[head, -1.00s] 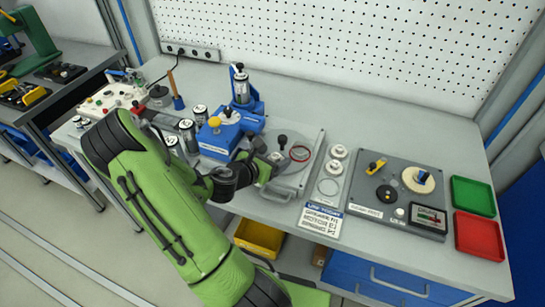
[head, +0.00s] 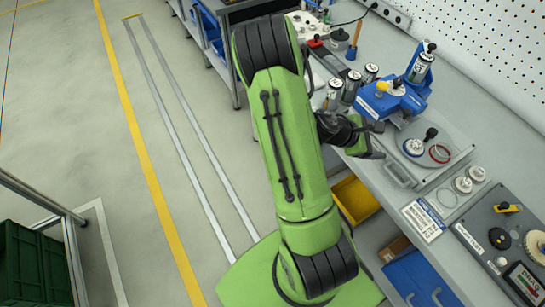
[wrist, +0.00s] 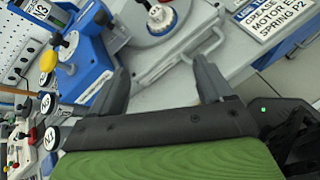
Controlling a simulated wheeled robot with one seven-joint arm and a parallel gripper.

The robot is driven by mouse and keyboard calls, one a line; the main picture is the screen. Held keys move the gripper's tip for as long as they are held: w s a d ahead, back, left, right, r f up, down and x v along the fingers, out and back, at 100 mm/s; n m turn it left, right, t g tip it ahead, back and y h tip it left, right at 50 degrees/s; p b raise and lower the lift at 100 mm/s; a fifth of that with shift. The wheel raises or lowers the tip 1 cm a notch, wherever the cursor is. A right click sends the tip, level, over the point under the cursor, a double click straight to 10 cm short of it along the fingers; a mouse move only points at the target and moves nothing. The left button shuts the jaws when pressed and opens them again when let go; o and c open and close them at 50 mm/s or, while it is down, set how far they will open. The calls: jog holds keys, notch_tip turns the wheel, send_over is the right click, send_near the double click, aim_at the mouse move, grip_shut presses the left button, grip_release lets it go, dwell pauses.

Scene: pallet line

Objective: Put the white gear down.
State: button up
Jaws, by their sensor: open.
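A white gear (head: 413,147) with a blue rim around it sits on the grey plate with a handle (head: 448,167) on the bench. In the wrist view the white gear (wrist: 160,16) is at the top, beyond the fingertips and apart from them. My gripper (head: 377,142) is at the bench's front edge, left of the plate in the head view. In the wrist view my gripper (wrist: 163,82) has its two fingers wide apart with nothing between them.
A black knob (head: 431,133) and a red ring (head: 440,153) are on the same plate. Two white round parts (head: 469,180) lie to its right. A blue fixture (head: 394,98) and several labelled cylinders stand behind my gripper. A yellow bin (head: 357,199) is under the bench.

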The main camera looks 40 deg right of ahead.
jog(key=w+a+r+m+t+y, duration=0.3)
jog(key=w+a+r+m, duration=0.15)
jog(key=a, duration=0.45)
jog(key=w+a+r+m+t+y, duration=0.3)
jog(key=w+a+r+m+t, duration=0.15)
jog(key=a, duration=0.45)
jog(key=s+a+r+t+y, duration=0.1)
jog(key=s+a+r+y, duration=0.1)
jog(key=a, duration=0.6)
jog(key=s+a+r+t+y, duration=0.1)
jog(key=s+a+r+y, duration=0.1)
jog(key=s+a+r, duration=0.2)
jog(key=a+r, duration=0.2)
jog(key=a, duration=0.2)
jog(key=shift+s+a+r+m+y, duration=0.15)
jog(key=shift+s+a+m+y, duration=0.15)
jog(key=shift+m+y, duration=0.1)
